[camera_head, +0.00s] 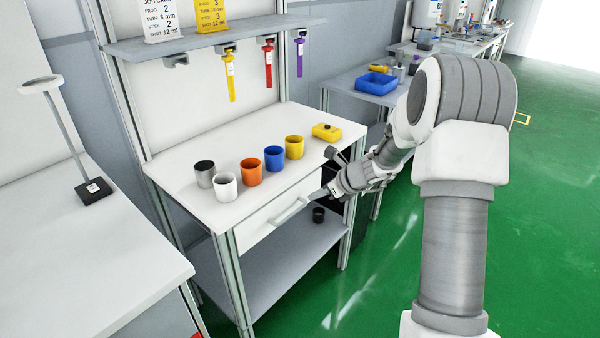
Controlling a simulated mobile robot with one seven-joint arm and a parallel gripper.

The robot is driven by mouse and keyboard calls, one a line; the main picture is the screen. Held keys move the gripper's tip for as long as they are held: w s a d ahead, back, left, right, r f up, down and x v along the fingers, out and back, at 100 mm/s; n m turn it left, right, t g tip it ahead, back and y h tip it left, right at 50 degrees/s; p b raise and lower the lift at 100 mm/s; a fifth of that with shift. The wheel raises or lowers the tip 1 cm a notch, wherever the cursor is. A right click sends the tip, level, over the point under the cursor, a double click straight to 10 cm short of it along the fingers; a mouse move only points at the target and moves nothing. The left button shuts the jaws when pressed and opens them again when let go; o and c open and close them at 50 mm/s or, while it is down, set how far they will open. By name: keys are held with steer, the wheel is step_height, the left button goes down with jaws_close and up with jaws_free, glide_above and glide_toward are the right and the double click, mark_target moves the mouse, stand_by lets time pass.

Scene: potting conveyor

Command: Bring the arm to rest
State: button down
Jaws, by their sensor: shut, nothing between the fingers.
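My arm (452,240) rises at the right of the view and bends over toward the white workbench (180,183). My gripper (318,194) is shut and empty. Its fingertips are close to the right end of the handle (290,211) on the bench's front drawer (262,222). I cannot tell whether they touch the handle or the drawer front. The drawer looks closed or nearly closed. The far side of the gripper is hidden.
On the bench stand a grey cup (204,174), white cup (226,187), orange cup (250,172), blue cup (274,159), yellow cup (294,147) and yellow button box (327,132). Green floor (545,220) lies open at right.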

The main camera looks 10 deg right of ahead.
steer(key=s+a+r+n+g+h, duration=0.1)
steer(key=s+a+r+n, duration=0.3)
steer(key=s+r+n, duration=0.35)
steer(key=s+a+r+n+g, duration=0.1)
steer(key=s+a+r+n, duration=0.2)
steer(key=s+r+n, duration=0.45)
steer(key=s+d+r+n+h, duration=0.2)
steer(key=s+n, duration=0.5)
steer(key=s, duration=0.3)
steer(key=s+d+r+n+h, duration=0.1)
steer(key=s+r+n+h, duration=0.15)
steer(key=s+n, duration=0.6)
step_height(320, 180, up, 12)
steer(key=s+m+p, duration=0.2)
steer(key=p, duration=1)
steer(key=shift+s+d+r+t, duration=0.15)
steer(key=shift+d+r+t, duration=0.05)
steer(key=shift+d+t, duration=0.1)
